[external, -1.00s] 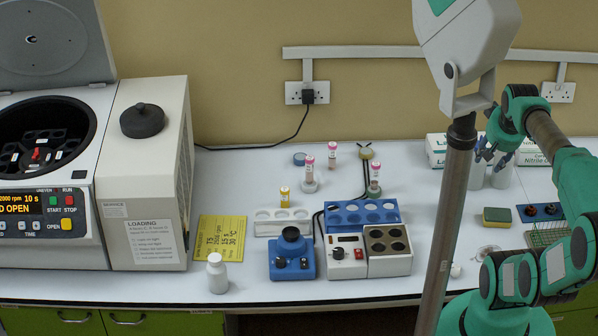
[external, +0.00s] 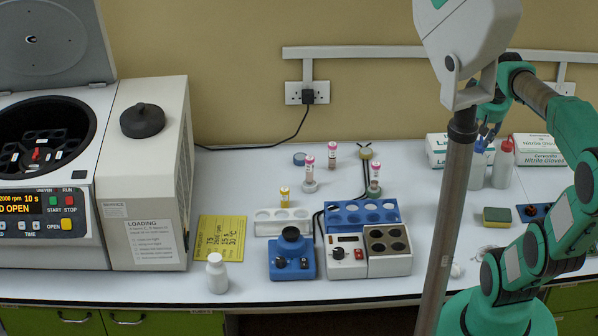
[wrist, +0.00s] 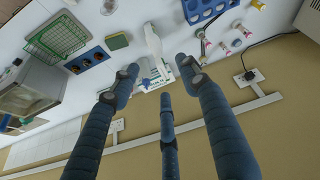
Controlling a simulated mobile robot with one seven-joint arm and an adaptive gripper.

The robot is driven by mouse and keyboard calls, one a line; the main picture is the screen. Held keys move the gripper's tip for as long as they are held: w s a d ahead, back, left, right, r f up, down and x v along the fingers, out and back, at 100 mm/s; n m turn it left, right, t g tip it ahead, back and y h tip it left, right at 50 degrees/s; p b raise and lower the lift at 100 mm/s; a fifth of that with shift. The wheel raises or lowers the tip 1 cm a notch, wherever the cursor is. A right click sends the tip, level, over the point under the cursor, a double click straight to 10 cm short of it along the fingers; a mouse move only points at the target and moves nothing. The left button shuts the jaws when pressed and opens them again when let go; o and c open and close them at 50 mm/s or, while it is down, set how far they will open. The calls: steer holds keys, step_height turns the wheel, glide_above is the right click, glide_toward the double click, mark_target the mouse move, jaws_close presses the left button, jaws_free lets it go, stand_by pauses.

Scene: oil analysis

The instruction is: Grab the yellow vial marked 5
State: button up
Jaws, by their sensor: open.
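A small yellow-capped vial (external: 284,196) stands upright at the white rack (external: 283,222) in the external view; its number is too small to read. I cannot make this vial out for certain in the wrist view. My gripper (external: 487,130) is at the right, above the squeeze bottles and far from the vial, partly hidden by my own body. In the wrist view my gripper (wrist: 160,82) has its fingers spread apart, with nothing between them.
Pink-capped vials (external: 309,172) stand behind the blue rack (external: 361,213). A blue-capped bottle (external: 477,168) and a red-capped bottle (external: 503,166) stand by glove boxes (external: 540,150). A blue mixer (external: 292,258), a heater block (external: 388,248) and a white bottle (external: 217,274) sit in front.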

steer(key=w+a+n+g+p, duration=0.25)
steer(key=w+a+n, duration=0.65)
steer(key=w, duration=0.5)
steer(key=n+g+p, duration=0.3)
steer(key=n+p, duration=0.5)
steer(key=n, duration=1)
glide_above(285, 190)
step_height(285, 190, down, 29)
steer(key=shift+w+t, duration=0.1)
steer(key=shift+t, duration=0.15)
steer(key=shift+f, duration=4.25)
steer(key=shift+f, duration=0.1)
